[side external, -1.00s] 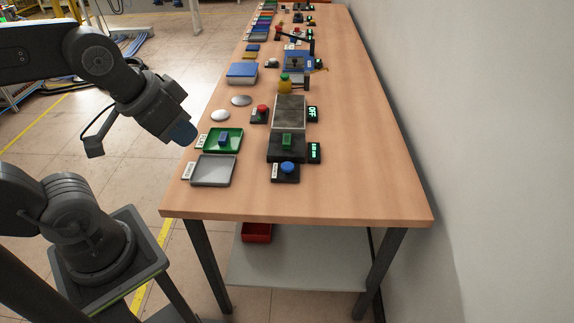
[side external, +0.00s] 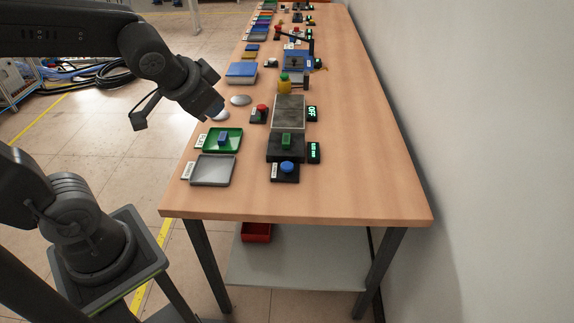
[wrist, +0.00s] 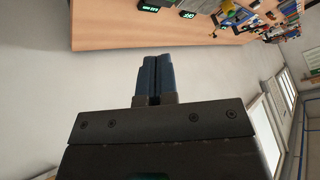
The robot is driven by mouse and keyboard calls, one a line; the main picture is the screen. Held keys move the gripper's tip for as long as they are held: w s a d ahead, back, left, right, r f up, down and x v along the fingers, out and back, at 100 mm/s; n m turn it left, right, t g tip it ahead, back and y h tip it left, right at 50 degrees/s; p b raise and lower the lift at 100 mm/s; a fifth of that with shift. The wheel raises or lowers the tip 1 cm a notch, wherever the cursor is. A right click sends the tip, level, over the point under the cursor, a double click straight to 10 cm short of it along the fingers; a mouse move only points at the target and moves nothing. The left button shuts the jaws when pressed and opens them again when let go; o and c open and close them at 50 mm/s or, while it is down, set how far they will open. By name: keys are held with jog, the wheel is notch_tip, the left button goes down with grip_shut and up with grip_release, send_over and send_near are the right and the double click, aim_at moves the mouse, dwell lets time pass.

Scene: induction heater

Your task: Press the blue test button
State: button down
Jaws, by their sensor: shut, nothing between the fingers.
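The blue test button (side external: 287,167) is a round blue cap on a small black base near the front of the table. A labelled strip lies at the base's left side. My gripper (side external: 215,110) hangs above the left edge of the table, to the left of the button and farther back, clear of it. In the wrist view my gripper (wrist: 152,78) shows two blue fingers close together with nothing between them. The button is not seen in the wrist view.
A green block (side external: 286,141) sits on a black device behind the button, beside a lit display (side external: 314,152). A grey tray (side external: 212,171) and a green tray (side external: 234,134) lie to the left. A red button (side external: 261,108) stands farther back. The table's front right is bare.

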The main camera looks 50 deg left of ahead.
jog(key=w+a+f+m+t, duration=0.2)
jog(key=w+a+m, duration=0.1)
jog(key=w, duration=0.6)
jog(key=m+h, duration=0.4)
jog(key=m, duration=0.3)
send_over(287, 166)
notch_tip(287, 166, down, 13)
jog(key=shift+d+f, duration=0.1)
jog(key=shift+f, duration=0.1)
jog(key=shift+f, duration=4.4)
jog(key=shift+f, duration=0.15)
jog(key=shift+f, duration=0.25)
